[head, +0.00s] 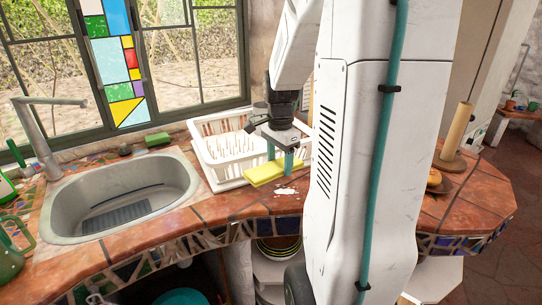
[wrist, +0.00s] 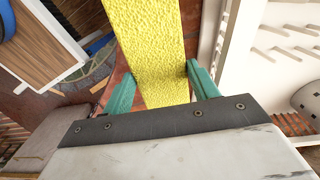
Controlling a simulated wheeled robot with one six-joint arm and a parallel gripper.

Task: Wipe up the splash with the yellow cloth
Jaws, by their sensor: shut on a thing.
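The yellow cloth (head: 264,173) is held flat in my gripper (head: 279,160), just in front of the white dish rack. In the wrist view the textured yellow cloth (wrist: 150,40) runs between the two teal fingers of my gripper (wrist: 160,72), which are shut on its sides. The splash (head: 285,191) is a small white patch on the terracotta counter, just right of and nearer than the cloth. I cannot tell whether the cloth touches the counter. The splash does not show clearly in the wrist view.
The white dish rack (head: 207,138) stands close behind the cloth. A metal sink (head: 62,212) with a tap (head: 38,140) lies to the left, and a green sponge (head: 157,140) is behind it. A paper-towel roll (head: 458,130) stands at right. The counter's front edge is close to the splash.

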